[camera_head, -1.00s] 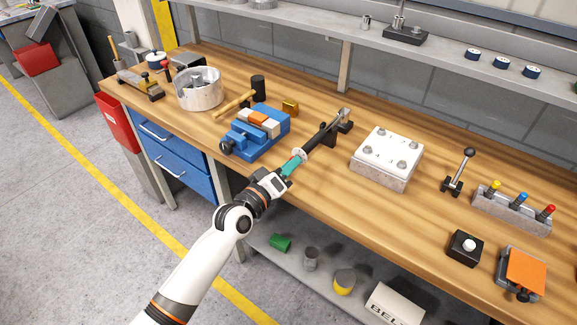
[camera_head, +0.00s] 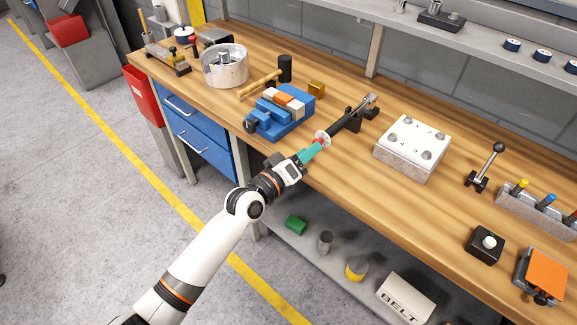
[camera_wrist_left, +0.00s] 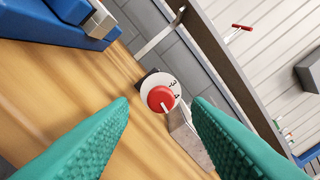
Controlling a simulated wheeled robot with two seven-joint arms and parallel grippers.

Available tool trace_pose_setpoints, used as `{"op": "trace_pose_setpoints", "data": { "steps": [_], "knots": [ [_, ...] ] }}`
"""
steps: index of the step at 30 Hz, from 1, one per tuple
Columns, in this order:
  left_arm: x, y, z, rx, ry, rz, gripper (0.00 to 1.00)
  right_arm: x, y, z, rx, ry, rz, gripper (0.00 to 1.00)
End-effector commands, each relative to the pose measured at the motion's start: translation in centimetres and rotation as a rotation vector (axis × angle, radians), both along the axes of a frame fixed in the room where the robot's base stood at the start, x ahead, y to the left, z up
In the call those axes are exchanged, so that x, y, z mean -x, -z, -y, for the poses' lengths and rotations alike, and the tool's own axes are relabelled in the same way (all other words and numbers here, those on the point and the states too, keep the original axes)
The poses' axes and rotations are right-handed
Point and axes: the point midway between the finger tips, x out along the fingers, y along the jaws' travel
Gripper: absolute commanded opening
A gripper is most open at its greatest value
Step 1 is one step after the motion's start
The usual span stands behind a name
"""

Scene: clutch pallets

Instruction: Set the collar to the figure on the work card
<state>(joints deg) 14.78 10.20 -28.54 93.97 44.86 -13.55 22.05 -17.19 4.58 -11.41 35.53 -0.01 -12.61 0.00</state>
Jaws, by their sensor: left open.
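The collar is a red knob (camera_wrist_left: 158,97) on a white disc (camera_wrist_left: 175,83) with small dark figures, too small to read surely. A pale line runs on the knob towards its lower edge. In the head view the white-and-red collar (camera_head: 322,137) sits at the near end of a black tool (camera_head: 349,119) lying on the bench. My left gripper (camera_head: 313,151) is just in front of the collar, its teal fingers pointing at it. In the left wrist view the fingers are open (camera_wrist_left: 160,108), with the collar between and beyond the tips, apparently untouched. No work card can be made out.
A blue vise (camera_head: 275,128) stands left of the tool. A pale block with bolts (camera_head: 405,165) stands right. A mallet (camera_head: 260,84) and a round metal housing (camera_head: 228,70) lie farther left. The wood between the tool and the block is clear.

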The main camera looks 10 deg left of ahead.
Motion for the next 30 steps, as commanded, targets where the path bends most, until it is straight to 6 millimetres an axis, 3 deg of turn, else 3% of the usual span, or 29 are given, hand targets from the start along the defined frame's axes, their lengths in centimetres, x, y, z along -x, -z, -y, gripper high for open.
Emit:
{"op": "trace_pose_setpoints", "data": {
  "steps": [6,13,30],
  "knots": [
    [4.1,0.3,-2.9,-0.003,0.001,-0.002,0.44,0.0,0.4,0.1,0.002,-0.001,-0.001,0.56],
    [7.1,0.2,-5.1,-0.003,0.001,0.0,0.44,0.0,0.8,0.1,0.001,-0.001,-0.001,0.56],
    [7.9,0.0,-5.7,-0.001,0.001,0.0,0.44,0.0,0.8,0.1,0.001,-0.002,-0.001,0.56]
  ]
}}
